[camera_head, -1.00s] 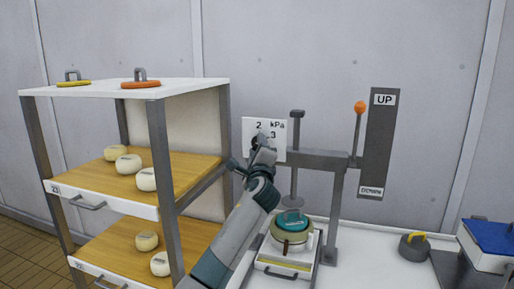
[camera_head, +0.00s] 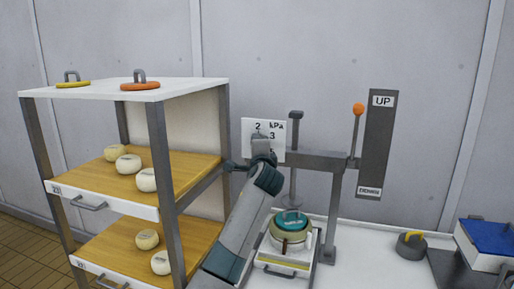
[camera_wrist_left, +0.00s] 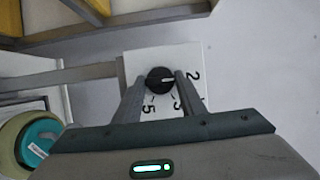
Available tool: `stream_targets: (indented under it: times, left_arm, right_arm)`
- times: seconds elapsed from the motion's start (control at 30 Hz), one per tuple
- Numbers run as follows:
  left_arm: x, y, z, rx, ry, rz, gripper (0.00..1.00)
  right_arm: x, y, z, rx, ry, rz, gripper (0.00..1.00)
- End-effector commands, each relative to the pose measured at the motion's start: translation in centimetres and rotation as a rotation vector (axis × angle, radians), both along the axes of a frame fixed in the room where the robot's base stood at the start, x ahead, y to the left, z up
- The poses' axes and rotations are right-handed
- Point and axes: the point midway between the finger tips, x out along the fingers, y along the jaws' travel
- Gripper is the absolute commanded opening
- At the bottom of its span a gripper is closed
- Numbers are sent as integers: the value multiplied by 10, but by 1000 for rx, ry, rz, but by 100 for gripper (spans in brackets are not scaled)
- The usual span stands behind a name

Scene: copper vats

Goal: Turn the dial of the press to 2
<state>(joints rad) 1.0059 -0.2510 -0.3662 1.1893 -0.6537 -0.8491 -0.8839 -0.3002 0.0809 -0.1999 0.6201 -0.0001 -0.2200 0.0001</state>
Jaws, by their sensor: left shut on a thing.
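The press (camera_head: 333,205) stands on the white table, with its white dial plate (camera_head: 249,126) marked kPa at the left end of its crossbar. My left gripper (camera_head: 258,138) is in front of the plate and hides the dial in the head view. In the left wrist view the round black dial (camera_wrist_left: 159,81) sits between the two fingers of my left gripper (camera_wrist_left: 160,84), which is shut on it. The dial's white mark points right, to the side of the 2; the right finger hides whether it lines up exactly. The 3 and 5 also show. My right gripper is out of view.
A rack (camera_head: 157,150) with cheeses on wooden shelves stands close on the left. A teal-topped mould (camera_head: 290,222) sits under the press. The orange-knobbed lever (camera_head: 358,112) is near UP. A grey weight (camera_head: 410,246) and a blue-topped box (camera_head: 487,238) are on the right.

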Motion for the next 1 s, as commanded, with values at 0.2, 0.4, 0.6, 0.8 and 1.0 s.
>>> stream_targets:
  times: [0.2, 0.4, 0.6, 0.8, 1.0]
  left_arm:
    - [0, 1, -1, -2, 2, 1, 44]
    - [0, 0, -1, -1, 1, 1, 55]
    - [0, 0, -1, -1, 0, 0, 55]
    - [-7, -1, -1, -2, -1, -1, 55]
    - [-26, -2, -3, -3, 0, 0, 55]
  right_arm:
    - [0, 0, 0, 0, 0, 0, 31]
    - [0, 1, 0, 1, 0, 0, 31]
    - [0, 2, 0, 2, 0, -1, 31]
    - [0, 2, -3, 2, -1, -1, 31]
    - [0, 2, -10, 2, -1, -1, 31]
